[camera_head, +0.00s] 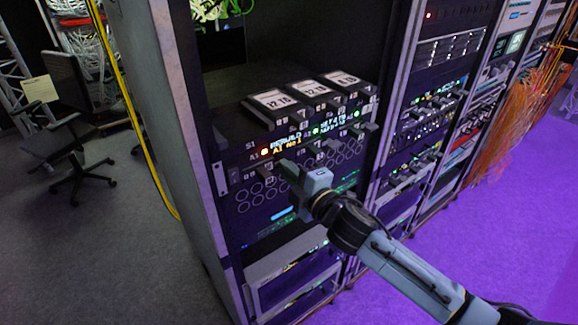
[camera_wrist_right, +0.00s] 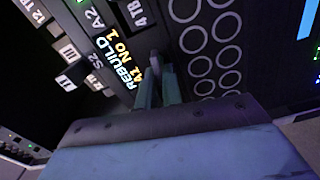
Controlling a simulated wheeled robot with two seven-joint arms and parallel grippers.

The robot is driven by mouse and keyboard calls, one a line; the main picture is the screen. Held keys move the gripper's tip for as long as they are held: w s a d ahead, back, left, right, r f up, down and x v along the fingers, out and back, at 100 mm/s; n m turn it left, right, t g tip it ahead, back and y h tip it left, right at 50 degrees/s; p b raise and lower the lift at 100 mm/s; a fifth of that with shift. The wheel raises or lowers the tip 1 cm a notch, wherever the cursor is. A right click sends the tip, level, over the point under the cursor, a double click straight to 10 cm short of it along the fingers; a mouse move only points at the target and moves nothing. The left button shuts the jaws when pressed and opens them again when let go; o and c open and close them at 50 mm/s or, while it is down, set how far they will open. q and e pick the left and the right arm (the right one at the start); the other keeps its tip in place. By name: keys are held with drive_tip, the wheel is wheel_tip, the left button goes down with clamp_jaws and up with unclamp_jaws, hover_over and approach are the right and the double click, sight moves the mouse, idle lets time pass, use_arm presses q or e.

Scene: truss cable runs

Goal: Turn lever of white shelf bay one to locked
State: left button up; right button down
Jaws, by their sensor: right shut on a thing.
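A dark disk unit (camera_head: 250,185) sits in the rack, with bay labels, small levers and a lit display reading "REBUILD A1 No 1" (camera_head: 287,142). The display also shows in the right wrist view (camera_wrist_right: 122,63). My right gripper (camera_head: 290,168) reaches the front of this unit, below the display. In the right wrist view its two fingers (camera_wrist_right: 157,88) are shut on a small dark lever, mostly hidden between them. I cannot read the bay label behind the fingers or the lever's exact angle. My left gripper is not in view.
Three drives with white labels (camera_head: 275,100) lie on top of the unit. Other grey levers (camera_head: 359,129) stick out to the right. A rack post (camera_head: 185,110) stands at left, and more racks (camera_head: 430,120) at right.

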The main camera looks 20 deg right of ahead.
drive_tip(key=shift+f+n, duration=0.15)
drive_tip(key=shift+n, duration=0.65)
drive_tip(key=c, duration=1.6)
unclamp_jaws()
drive_tip(key=shift+o, duration=0.2)
drive_tip(key=shift+s, duration=0.15)
drive_tip(key=b+v, duration=0.2)
drive_tip(key=v, duration=1.1)
